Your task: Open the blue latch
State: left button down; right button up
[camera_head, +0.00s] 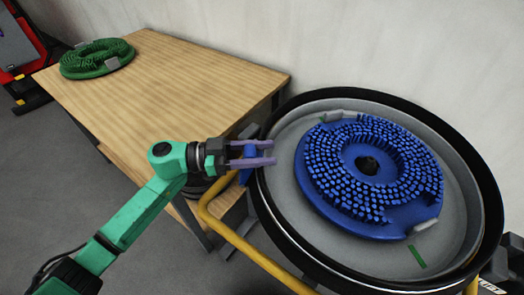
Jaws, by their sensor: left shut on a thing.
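The blue latch (246,177) sits at the left rim of the round grey tank (283,168). My left gripper (266,152) reaches in from the left at the tank's rim, its two purple-grey fingers pointing right. It is shut on the blue latch, and the fingers hide part of it. A blue part also shows between the fingers. My right gripper is out of view.
A blue round brush (420,214) lies in the tank, which has a black outer rim. A yellow tube frame (240,240) runs below it. A wooden table (180,85) stands behind my left arm, with a green round brush (92,57) at its far left corner.

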aim_at(245, 150)
pick_arm(q)
jog(key=shift+a, duration=0.15)
dwell(0.8)
jog(key=shift+a+r+h+b, duration=0.25)
jog(key=shift+a+h+b, duration=1)
jog(key=shift+h, duration=0.25)
jog(key=shift+s+a+r+h+b, duration=0.1)
jog(key=shift+a+r+h+b, duration=0.2)
jog(key=shift+a+h, duration=0.4)
jog(key=shift+a, duration=0.4)
jog(key=shift+a+r+h+b, duration=0.1)
jog(key=shift+a+h+b, duration=0.5)
jog(key=shift+a, duration=0.25)
